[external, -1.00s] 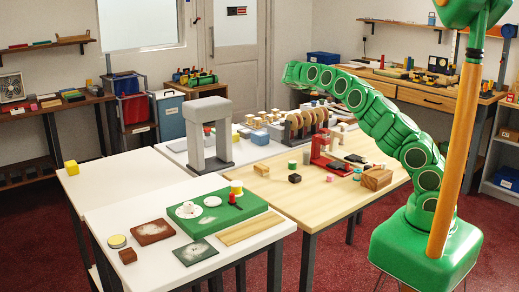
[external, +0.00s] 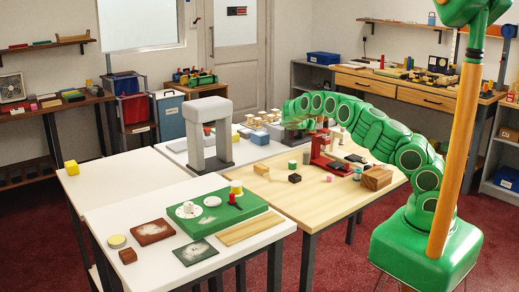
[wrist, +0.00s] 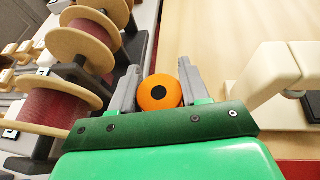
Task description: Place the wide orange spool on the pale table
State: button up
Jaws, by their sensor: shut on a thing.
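My gripper (wrist: 158,88) is shut on the orange spool (wrist: 172,98), which sits between the two grey fingers in the wrist view, its round orange end with a dark centre facing the camera. In the external view my gripper (external: 296,122) is low over the back of the tables, by the spool rack, and the orange spool cannot be made out there. The pale wood table (external: 300,200) stands in front of it; a pale wooden surface (wrist: 215,35) also fills the upper middle of the wrist view.
Wooden-flanged spools with dark red winding (wrist: 80,45) stand on a rack close left of my gripper. A cream jointed object (wrist: 275,75) is at right. A red stand (external: 322,150), a wooden block (external: 377,178) and small blocks occupy the wood table; its front is clear.

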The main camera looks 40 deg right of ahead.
jog(key=shift+f, duration=4.3)
jog(key=shift+f, duration=0.1)
jog(key=o, duration=1)
